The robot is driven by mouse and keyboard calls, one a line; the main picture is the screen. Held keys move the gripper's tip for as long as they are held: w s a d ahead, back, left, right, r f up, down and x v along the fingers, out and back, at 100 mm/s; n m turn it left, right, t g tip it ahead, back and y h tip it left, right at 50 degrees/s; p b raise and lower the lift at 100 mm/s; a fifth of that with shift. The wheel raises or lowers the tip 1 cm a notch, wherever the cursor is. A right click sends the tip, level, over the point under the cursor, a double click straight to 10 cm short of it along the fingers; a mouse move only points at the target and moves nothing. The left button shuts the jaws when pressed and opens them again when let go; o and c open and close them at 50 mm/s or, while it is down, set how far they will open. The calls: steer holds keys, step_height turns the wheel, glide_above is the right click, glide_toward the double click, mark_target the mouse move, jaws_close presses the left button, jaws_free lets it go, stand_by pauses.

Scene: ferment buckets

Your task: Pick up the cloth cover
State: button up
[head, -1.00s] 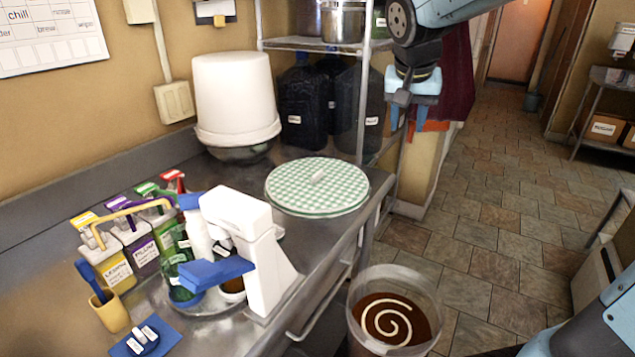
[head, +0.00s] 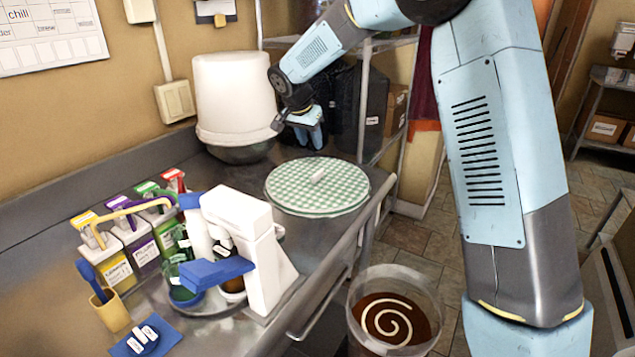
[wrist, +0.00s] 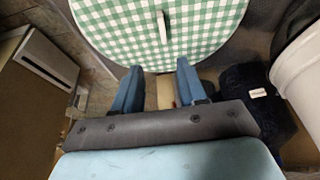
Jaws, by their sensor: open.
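The cloth cover (head: 290,186) is a round green-and-white checked disc with a small white handle (head: 317,176) on top. It lies flat on the metal counter at its right end. My gripper (head: 309,140) is open and empty, above and behind the cover, apart from it. In the wrist view the cover (wrist: 125,30) fills the top middle, with its white handle (wrist: 162,27) beyond the open fingers (wrist: 158,82). What is beneath the cover is hidden.
A white bucket (head: 236,98) stands upside down at the back, left of my gripper. A bucket with a brown, swirled surface (head: 394,322) stands below the counter edge. Shelving stands behind.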

mark_target(318, 172)
steer(key=x, duration=1.4)
steer(key=shift+w+a+f, duration=0.2)
steer(key=shift+w+a, duration=0.05)
steer(key=shift+w, duration=0.05)
jaws_close()
